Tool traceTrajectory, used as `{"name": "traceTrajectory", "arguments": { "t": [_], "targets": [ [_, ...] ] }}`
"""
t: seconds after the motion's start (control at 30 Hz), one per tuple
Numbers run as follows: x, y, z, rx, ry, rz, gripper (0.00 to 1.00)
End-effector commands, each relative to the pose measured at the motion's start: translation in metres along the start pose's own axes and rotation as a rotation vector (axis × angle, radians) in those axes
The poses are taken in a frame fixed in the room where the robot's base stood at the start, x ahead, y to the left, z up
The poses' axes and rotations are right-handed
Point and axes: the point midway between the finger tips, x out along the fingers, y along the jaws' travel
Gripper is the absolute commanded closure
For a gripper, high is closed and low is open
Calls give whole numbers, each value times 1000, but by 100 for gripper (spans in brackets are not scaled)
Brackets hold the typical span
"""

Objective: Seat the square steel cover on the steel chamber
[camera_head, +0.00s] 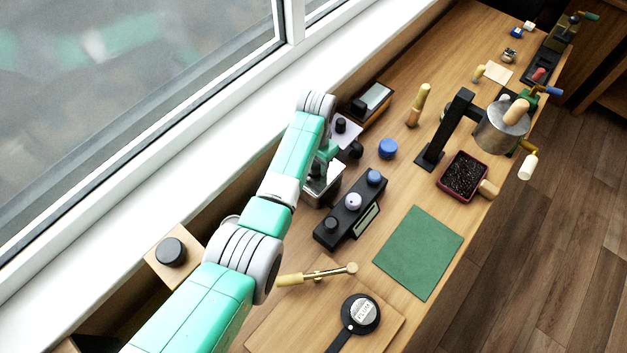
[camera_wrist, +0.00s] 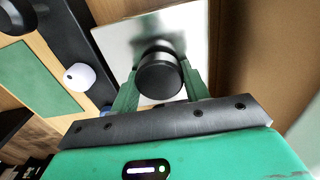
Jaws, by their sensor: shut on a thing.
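The square steel cover (camera_wrist: 118,42) is a bright flat plate with a round black knob (camera_wrist: 160,76), seen close up in the wrist view. My gripper (camera_wrist: 161,86) has its green fingers on either side of the knob and is shut on it. In the head view my gripper (camera_head: 324,166) is at the steel chamber (camera_head: 322,192), a shiny box beside the window ledge. My arm and gripper hide part of the chamber's top. I cannot tell whether the cover touches the chamber or is slightly above it.
A black box with several knobs (camera_head: 350,207) stands close to the chamber on the right. A grey unit with black knobs (camera_head: 346,132) is just behind. A blue knob (camera_head: 387,148) and a green mat (camera_head: 418,252) lie further right. The window ledge runs along the left.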

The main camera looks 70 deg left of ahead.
Motion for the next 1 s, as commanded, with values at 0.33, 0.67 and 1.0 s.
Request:
{"name": "traceTrajectory", "arguments": {
  "t": [0.33,0.67,1.0],
  "targets": [
    [4,0,0,0,0,0,83],
    [8,0,0,0,0,0,83],
    [12,0,0,0,0,0,83]
  ]
}}
